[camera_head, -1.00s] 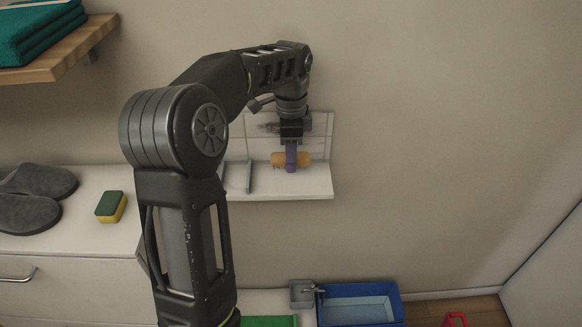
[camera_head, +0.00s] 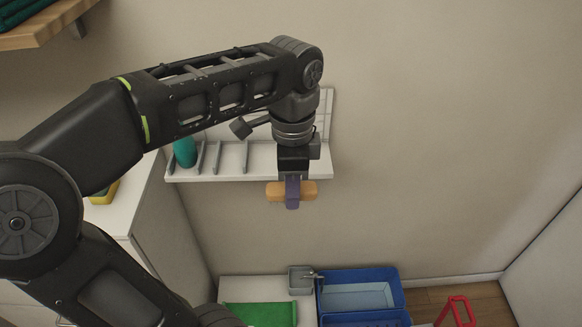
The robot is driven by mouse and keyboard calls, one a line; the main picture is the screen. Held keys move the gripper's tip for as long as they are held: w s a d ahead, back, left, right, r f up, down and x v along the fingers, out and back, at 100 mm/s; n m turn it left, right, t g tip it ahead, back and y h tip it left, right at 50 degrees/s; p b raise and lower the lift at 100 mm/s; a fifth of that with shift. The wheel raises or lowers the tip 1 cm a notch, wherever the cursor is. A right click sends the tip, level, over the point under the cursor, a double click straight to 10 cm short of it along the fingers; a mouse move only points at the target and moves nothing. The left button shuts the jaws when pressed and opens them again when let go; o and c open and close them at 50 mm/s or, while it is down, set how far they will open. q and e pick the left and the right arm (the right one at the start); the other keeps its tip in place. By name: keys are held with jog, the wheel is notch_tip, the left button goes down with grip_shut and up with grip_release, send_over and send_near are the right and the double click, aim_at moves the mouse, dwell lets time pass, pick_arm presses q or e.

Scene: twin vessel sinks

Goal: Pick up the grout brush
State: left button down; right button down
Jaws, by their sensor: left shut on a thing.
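The orange block-shaped thing that I take for the grout brush (camera_head: 308,189) hangs in front of and below the front edge of the wall shelf (camera_head: 240,174). My left gripper (camera_head: 292,192) points down and is shut on it. A purple upright piece covers the middle of the brush, so its ends show on both sides. The brush is clear of the shelf in the picture. My right gripper is not in view.
The shelf has upright dividers and a teal thing (camera_head: 184,152) at its left end. Below stand a blue tub (camera_head: 360,276), a green surface (camera_head: 262,314) and a red frame (camera_head: 457,311). A yellow sponge (camera_head: 104,193) lies at left. The right wall area is open.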

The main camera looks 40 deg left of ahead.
pick_arm(q)
jog(key=shift+s+d, duration=0.4)
jog(key=shift+s, duration=0.05)
dwell(0.3)
jog(key=c, duration=1.6)
grip_release()
grip_shut()
jog(key=shift+w+f, duration=0.3)
jog(key=shift+w, duration=0.1)
jog(key=w+d+f+n, duration=0.3)
jog(key=w+f, duration=0.1)
jog(key=f, duration=0.5)
jog(key=w+d+f+n, duration=0.2)
jog(key=w+f, duration=0.3)
jog(key=f, duration=0.5)
jog(key=w+d+f+n, duration=0.3)
jog(key=w+f+n, duration=0.2)
jog(key=f, duration=0.4)
jog(key=shift+w+d+f, duration=0.2)
jog(key=shift+d+f, duration=0.1)
jog(key=shift+f, duration=0.1)
